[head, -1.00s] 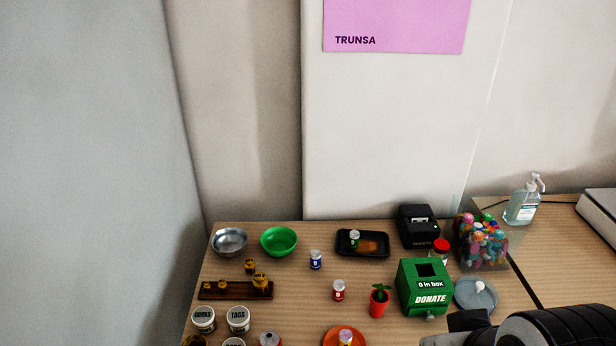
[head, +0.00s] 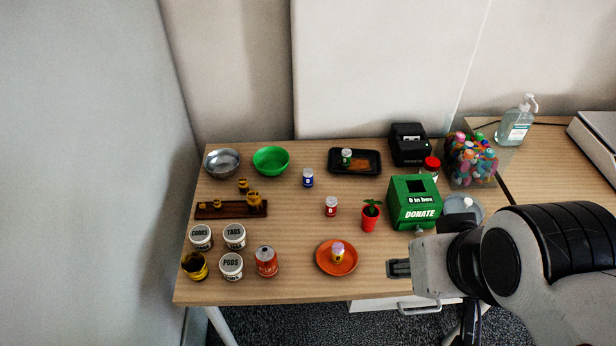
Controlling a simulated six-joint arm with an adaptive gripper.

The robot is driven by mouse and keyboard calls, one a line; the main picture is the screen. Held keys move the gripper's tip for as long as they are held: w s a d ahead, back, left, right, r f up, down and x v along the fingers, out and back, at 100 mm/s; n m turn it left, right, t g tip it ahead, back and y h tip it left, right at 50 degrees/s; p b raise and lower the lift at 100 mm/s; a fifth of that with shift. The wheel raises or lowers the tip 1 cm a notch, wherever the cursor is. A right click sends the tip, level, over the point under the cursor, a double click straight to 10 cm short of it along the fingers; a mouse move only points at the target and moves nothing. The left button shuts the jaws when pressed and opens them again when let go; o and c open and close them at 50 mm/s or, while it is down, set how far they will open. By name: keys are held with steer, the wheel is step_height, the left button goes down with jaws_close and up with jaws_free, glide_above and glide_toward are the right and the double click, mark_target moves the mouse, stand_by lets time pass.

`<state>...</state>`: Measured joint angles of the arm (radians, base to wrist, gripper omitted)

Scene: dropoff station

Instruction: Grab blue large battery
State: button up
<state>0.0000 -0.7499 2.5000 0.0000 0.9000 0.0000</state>
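A small blue battery (head: 308,178) with a white top and a white label stands upright on the wooden table (head: 290,225), right of and below the green bowl (head: 271,160). It stands clear, with nothing touching it. My gripper (head: 398,268) points left near the table's front edge, right of the orange plate (head: 322,262). It is well apart from the blue battery, below and to the right of it. Its fingers are small and dark here, and their opening cannot be made out. Nothing is visibly held.
A similar red can-like battery (head: 331,206) stands close by. A potted plant (head: 370,218) and green donation box (head: 414,203) stand right. Jars (head: 232,266) fill the front left.

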steer(key=shift+o, duration=0.5)
stand_by(0.3)
steer(key=w+a+f+t, duration=0.1)
steer(key=w+a+f, duration=0.1)
steer(key=w, duration=0.8)
steer(key=w+a+f+t+y, duration=0.1)
steer(key=w+a+f+t, duration=0.15)
steer(key=w, duration=0.85)
steer(key=w+a+f, duration=0.1)
steer(key=w+f, duration=0.1)
steer(key=w, duration=0.8)
steer(key=w+a+f+n+t, duration=0.1)
steer(key=w+a+f+t, duration=0.15)
steer(key=w+f, duration=0.65)
steer(key=t, duration=0.2)
glide_toward(308, 178)
steer(key=w, duration=0.1)
steer(key=w+r, duration=0.1)
steer(key=w, duration=0.1)
steer(key=shift+w+d+y, duration=0.1)
steer(key=shift+w+y, duration=0.05)
steer(key=shift+y, duration=0.15)
steer(key=shift+f, duration=0.85)
